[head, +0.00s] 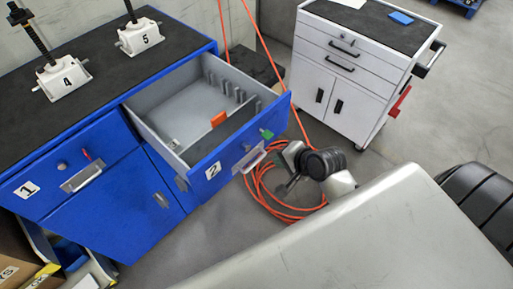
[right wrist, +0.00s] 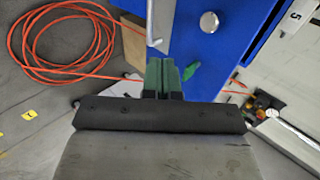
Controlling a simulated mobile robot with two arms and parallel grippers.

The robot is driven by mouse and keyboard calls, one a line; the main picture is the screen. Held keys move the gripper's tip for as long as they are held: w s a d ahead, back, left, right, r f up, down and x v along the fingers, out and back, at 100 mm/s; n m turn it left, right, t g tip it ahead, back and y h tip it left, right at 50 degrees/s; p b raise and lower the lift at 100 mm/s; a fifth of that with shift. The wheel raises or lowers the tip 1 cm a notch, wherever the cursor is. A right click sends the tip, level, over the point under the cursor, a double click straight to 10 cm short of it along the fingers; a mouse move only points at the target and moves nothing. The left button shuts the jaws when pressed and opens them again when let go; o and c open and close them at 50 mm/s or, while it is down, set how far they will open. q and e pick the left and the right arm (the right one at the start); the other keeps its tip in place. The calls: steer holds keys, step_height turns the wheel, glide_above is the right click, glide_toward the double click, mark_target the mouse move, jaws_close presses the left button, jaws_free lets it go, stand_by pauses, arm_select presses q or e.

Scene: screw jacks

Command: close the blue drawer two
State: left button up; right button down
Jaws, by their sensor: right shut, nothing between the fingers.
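The blue drawer marked 2 (head: 213,171) is pulled well out of the blue cabinet (head: 116,205) in the head view. Its grey inside shows an orange piece (head: 218,119) and dividers. A silver handle (head: 248,158) and a green tag (head: 267,134) are on its front. My right gripper (head: 283,170) is just outside the drawer front, near the handle's right end. In the right wrist view its green fingers (right wrist: 162,76) are together and empty, close to the handle (right wrist: 159,25); I cannot tell if they touch. My left gripper is not in view.
Drawer 1 (head: 60,180) is shut. Screw jacks 4 (head: 65,82) and 5 (head: 140,37) stand on the cabinet top. An orange hose (head: 262,199) lies coiled on the floor below the drawer. A white tool cart (head: 340,80) stands at the back right.

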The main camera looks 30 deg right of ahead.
mark_target(250, 150)
steer(key=w+a+f, duration=0.1)
steer(key=w, duration=0.1)
steer(key=w+a+f+p, duration=0.1)
steer(key=w+f, duration=0.1)
steer(key=w, duration=0.1)
steer(key=w+a+f, duration=0.1)
steer(key=w, duration=0.1)
steer(key=shift+w+f, duration=0.3)
steer(key=shift+w, duration=0.05)
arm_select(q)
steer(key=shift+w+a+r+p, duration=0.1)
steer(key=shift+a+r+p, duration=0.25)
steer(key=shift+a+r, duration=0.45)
arm_select(e)
steer(key=shift+w+a+f, duration=0.1)
steer(key=shift+w+a, duration=0.2)
steer(key=shift+w, duration=0.25)
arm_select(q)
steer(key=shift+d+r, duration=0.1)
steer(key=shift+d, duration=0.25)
arm_select(e)
steer(key=shift+w, duration=0.1)
